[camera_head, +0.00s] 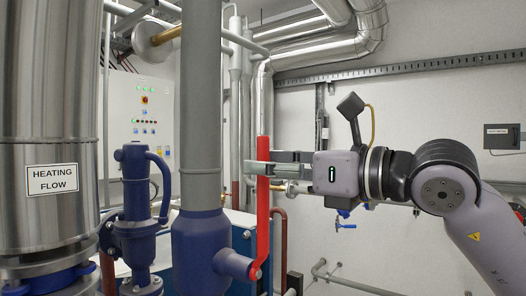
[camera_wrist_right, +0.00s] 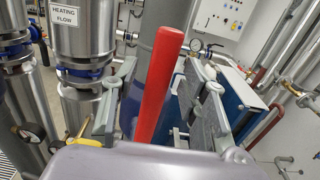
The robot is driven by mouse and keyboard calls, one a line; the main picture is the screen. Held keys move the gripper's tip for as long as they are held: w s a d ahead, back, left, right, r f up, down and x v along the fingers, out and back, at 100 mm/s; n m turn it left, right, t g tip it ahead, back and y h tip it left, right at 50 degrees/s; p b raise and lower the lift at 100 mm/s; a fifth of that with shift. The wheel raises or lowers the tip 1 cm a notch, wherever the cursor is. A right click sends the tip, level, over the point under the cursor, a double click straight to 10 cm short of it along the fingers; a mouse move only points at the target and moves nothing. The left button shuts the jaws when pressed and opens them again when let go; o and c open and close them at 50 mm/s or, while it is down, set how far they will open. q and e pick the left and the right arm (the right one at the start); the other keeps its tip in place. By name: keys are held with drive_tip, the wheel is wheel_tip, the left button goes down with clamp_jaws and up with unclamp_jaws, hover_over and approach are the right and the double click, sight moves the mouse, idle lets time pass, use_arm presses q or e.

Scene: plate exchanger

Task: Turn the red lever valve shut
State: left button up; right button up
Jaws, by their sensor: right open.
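The red lever (camera_head: 263,200) stands upright in front of the blue and grey pipe in the head view. Its lower end meets a short blue stub (camera_head: 232,265) on that pipe. My right gripper (camera_head: 262,168) comes in from the right at the lever's upper half. In the right wrist view the red lever (camera_wrist_right: 158,85) rises between the two fingers of my right gripper (camera_wrist_right: 155,105). The fingers are wide apart, with a gap visible on each side of the lever. The lever's lower end is hidden there by the gripper body. My left gripper is not in view.
A steel pipe labelled HEATING FLOW (camera_head: 50,120) stands at the left, beside a blue pump-like fitting (camera_head: 138,215). A grey control cabinet (camera_head: 140,115) is behind. A small valve with a blue handle (camera_head: 345,226) is below my right wrist. The white wall behind is mostly bare.

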drive_tip(key=shift+x, duration=0.8)
drive_tip(key=shift+c, duration=0.2)
clamp_jaws()
